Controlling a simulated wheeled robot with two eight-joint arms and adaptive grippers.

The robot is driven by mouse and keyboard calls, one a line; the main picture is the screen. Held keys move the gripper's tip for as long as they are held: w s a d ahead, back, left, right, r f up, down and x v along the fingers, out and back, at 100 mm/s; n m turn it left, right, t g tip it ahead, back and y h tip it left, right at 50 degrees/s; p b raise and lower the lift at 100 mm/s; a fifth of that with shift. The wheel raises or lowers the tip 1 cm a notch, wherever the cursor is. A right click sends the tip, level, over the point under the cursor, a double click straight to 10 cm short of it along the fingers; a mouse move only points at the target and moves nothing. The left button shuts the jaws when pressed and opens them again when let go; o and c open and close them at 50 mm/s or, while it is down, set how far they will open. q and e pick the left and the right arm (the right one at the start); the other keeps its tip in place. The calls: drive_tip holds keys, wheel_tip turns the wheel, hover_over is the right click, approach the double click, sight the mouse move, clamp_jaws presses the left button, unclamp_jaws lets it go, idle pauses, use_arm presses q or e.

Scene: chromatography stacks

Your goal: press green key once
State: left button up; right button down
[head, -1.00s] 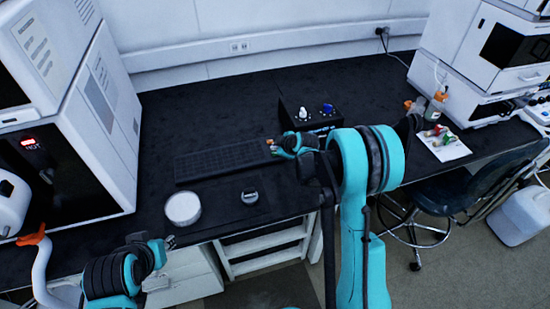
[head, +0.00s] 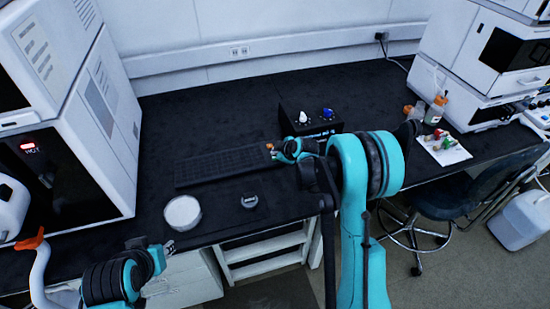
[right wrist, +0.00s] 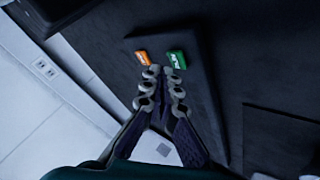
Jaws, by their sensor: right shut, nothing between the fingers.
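The green key (right wrist: 177,59) and an orange key (right wrist: 142,57) sit side by side near the end of a dark keyboard (right wrist: 192,85) in the right wrist view. My right gripper (right wrist: 161,73) is shut and empty, its tips just short of the gap between the keys in that picture. I cannot tell whether it touches either key. In the head view the keyboard (head: 222,166) lies on the black bench. The right gripper (head: 277,150) is over its right end and hides the green key. My left gripper (head: 168,246) is at the bench's front edge, too small to read.
A black box with knobs (head: 310,120) stands behind the right gripper. A white round dish (head: 182,212) and a small grey object (head: 249,201) are in front of the keyboard. A large instrument (head: 85,120) stands at left; bottles (head: 435,110) stand at right.

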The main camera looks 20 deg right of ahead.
drive_tip(key=shift+f, duration=0.15)
idle(0.3)
drive_tip(key=shift+f+b, duration=0.3)
drive_tip(key=shift+b, duration=0.15)
drive_tip(key=shift+f+b, duration=0.35)
drive_tip(key=shift+b, duration=0.05)
idle(0.3)
drive_tip(key=shift+r, duration=0.1)
drive_tip(key=shift+r+p, duration=0.55)
drive_tip(key=shift+r, duration=0.2)
wheel_tip(320, 180, up, 5)
drive_tip(key=p, duration=0.3)
drive_tip(key=shift+f, duration=0.2)
drive_tip(key=shift+r, duration=0.15)
drive_tip(key=shift+r, duration=0.1)
idle(0.6)
